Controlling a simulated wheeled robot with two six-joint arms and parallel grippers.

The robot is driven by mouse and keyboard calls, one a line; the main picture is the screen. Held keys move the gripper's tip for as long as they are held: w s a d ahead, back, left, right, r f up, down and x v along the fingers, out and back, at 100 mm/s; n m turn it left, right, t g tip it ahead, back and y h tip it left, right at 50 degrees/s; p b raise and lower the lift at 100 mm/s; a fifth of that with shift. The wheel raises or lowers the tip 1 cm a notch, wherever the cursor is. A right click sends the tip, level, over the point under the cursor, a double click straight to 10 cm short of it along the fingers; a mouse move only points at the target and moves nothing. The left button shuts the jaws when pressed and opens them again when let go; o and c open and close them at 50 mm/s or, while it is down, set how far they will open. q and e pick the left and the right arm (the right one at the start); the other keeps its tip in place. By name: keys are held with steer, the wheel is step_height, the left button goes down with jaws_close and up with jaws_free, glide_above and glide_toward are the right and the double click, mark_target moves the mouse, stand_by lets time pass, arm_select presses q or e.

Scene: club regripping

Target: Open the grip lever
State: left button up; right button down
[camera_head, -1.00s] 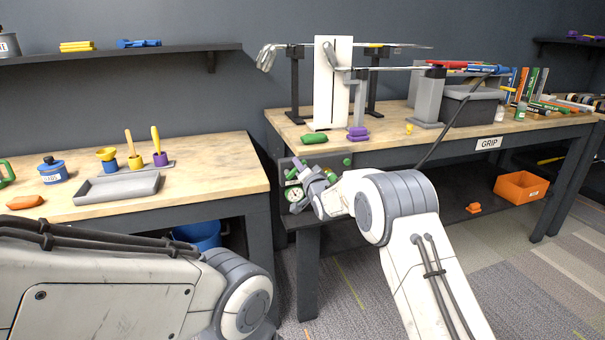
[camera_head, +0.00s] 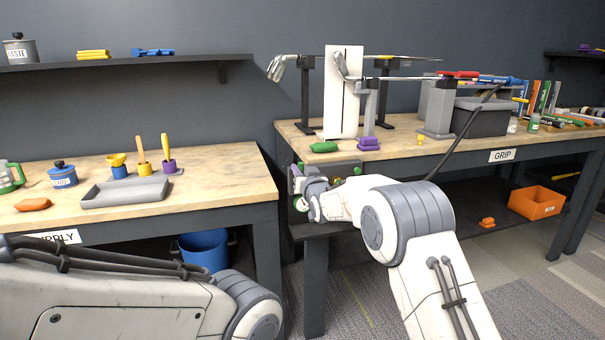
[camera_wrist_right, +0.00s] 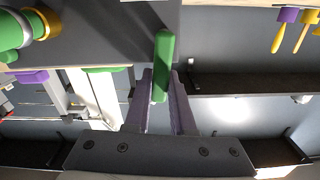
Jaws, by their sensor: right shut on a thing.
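A green lever (camera_wrist_right: 162,66) shows in the right wrist view, between the two purple-grey fingers of my right gripper (camera_wrist_right: 160,82). The fingers are shut on it, and its outer end sticks out past their tips. In the head view my right gripper (camera_head: 302,187) is at the dark grey unit (camera_head: 345,170) on the front of the grip bench.
The grip bench (camera_head: 400,150) carries a white upright panel (camera_head: 343,95), clubs on stands, a grey box (camera_head: 478,117), a green piece (camera_head: 324,147) and purple pieces (camera_head: 368,143). The supply bench (camera_head: 235,180) stands at left with a grey tray (camera_head: 125,192). A blue bucket (camera_head: 205,250) is below.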

steer(key=shift+n, duration=0.3)
steer(key=c, duration=0.8)
jaws_free()
steer(key=shift+o, duration=0.2)
steer(key=shift+s, duration=0.15)
steer(key=v, duration=1)
steer(key=shift+s, duration=0.15)
